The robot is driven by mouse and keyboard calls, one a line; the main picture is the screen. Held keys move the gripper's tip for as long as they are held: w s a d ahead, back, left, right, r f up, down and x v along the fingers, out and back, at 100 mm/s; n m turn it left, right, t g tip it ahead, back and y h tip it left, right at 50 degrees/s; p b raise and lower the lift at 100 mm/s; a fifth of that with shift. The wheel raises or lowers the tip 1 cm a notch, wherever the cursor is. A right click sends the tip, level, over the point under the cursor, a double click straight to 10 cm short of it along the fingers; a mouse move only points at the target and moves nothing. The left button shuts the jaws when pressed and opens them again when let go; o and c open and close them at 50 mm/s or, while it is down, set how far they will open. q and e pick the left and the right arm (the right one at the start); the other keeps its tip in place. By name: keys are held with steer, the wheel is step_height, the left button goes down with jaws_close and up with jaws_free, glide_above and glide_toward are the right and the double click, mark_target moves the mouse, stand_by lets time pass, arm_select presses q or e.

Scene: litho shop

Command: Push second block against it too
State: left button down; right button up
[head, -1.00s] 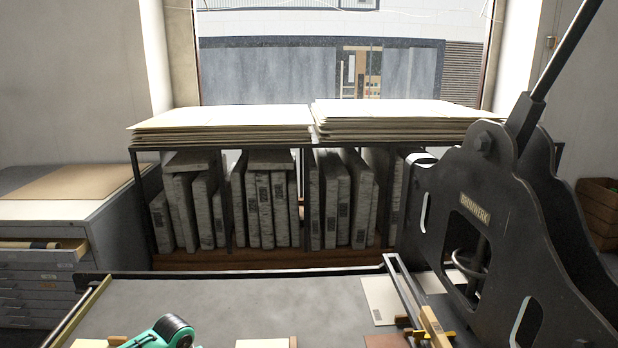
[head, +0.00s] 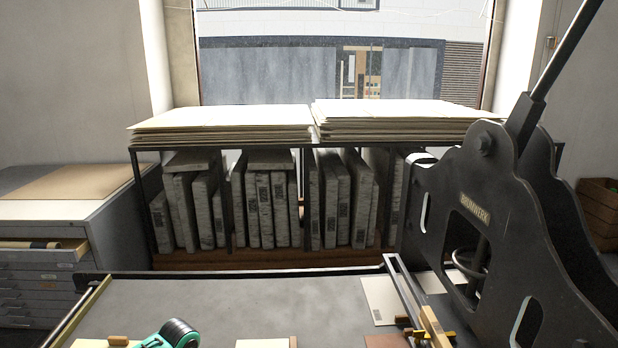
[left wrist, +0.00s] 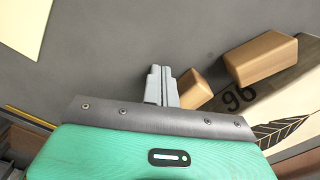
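Two wooden blocks show in the left wrist view. The smaller-looking block (left wrist: 194,90) is just right of my left gripper's fingers, partly hidden by them. The larger-looking block (left wrist: 260,59) lies further right, at the edge of a pale sheet (left wrist: 288,100) printed with "96" and a feather. My left gripper (left wrist: 161,72) has its fingers together with nothing between them. I cannot tell whether they touch the smaller block. In the head view only its green housing (head: 172,335) shows at the bottom edge. A small brown block (head: 118,340) is left of it. My right gripper is not in view.
The grey press bed (head: 240,298) is mostly bare. Another pale sheet (left wrist: 25,22) lies at the wrist view's upper left. A wooden bar with brass fittings (head: 433,328) and the black press frame (head: 500,215) stand right. A stone rack (head: 270,258) is behind.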

arm_select(q)
steer(key=shift+w+d+p, duration=0.1)
steer(key=shift+d+p, duration=0.35)
steer(key=shift+d, duration=1.3)
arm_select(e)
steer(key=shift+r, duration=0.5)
arm_select(q)
steer(key=shift+a+r, duration=0.1)
steer(key=shift+a, duration=0.05)
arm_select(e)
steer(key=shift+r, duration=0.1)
arm_select(q)
steer(key=shift+a+r+p, duration=0.25)
steer(key=shift+a+p, duration=0.25)
steer(key=shift+a, duration=0.6)
step_height(320, 180, up, 8)
steer(key=p, duration=0.7)
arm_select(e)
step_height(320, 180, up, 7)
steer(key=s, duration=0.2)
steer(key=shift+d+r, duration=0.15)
arm_select(q)
steer(key=shift+f, duration=0.1)
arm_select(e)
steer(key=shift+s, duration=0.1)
